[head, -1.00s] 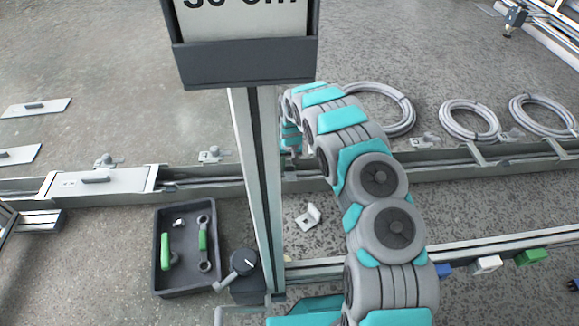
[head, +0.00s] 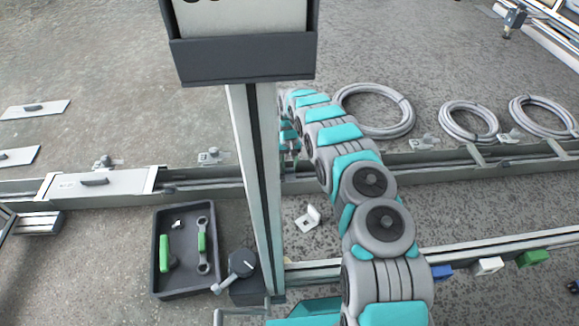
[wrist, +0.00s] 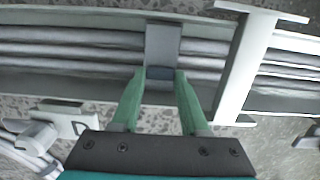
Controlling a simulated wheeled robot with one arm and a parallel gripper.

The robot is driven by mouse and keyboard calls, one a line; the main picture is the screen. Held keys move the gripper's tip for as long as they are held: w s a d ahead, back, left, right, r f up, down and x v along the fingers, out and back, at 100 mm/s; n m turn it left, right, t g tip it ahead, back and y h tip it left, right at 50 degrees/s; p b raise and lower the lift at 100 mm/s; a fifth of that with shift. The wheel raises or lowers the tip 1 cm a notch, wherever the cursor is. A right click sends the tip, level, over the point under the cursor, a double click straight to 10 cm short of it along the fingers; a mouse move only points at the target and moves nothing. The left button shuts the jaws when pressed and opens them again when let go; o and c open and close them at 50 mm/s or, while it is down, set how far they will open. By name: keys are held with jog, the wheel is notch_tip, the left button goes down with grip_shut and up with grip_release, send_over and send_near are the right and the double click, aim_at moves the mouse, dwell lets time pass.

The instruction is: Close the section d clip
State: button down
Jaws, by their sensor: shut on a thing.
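In the wrist view my gripper (wrist: 160,78) has two green fingers closed on the dark lower end of a grey clip (wrist: 163,45). The clip lies as a band across several grey cables (wrist: 90,50) in the trough. No section letter is readable on it, and I cannot tell if its latch is fully down. In the head view my arm reaches over to the long trough (head: 440,165); the gripper and clip are hidden there behind the post and arm.
A pale crosspiece (wrist: 240,65) spans the trough right of the clip. A bracket (wrist: 60,122) sits at lower left. A post (head: 255,190) stands beside my arm. A tool tray (head: 185,290) and cable coils (head: 375,110) lie on the floor.

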jog(key=c, duration=0.6)
grip_release()
jog(key=shift+a, duration=0.2)
jog(key=shift+o, duration=1)
jog(key=shift+d, duration=0.1)
jog(key=shift+r, duration=0.1)
notch_tip(320, 180, up, 8)
jog(key=shift+w+f+p, duration=0.2)
jog(key=shift+w+p, duration=0.2)
jog(key=shift+p, duration=0.05)
